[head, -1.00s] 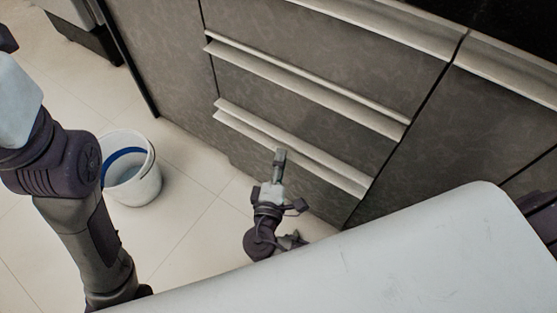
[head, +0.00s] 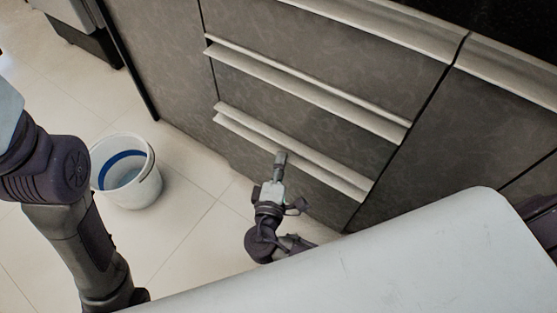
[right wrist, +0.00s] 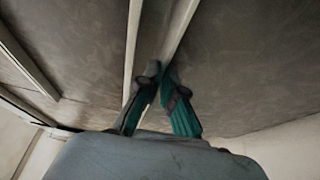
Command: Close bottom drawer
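The bottom drawer (head: 247,156) is the lowest dark grey front in the head view, with a long pale handle strip (head: 325,173) along its top. It looks flush or almost flush with the cabinet; any small gap is hard to tell. My right gripper (head: 281,157) is at the middle of this strip, its tips at or very near it; contact is unclear. In the right wrist view the right gripper (right wrist: 161,70) has its two fingers together at the tips, with nothing seen between them, in front of pale strips and grey panels. My left gripper is out of view.
Another drawer (head: 310,92) above looks shut. A white bucket with a blue band (head: 128,190) stands on the tiled floor left of the cabinet. Clear floor (head: 185,225) lies between the bucket and my right gripper.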

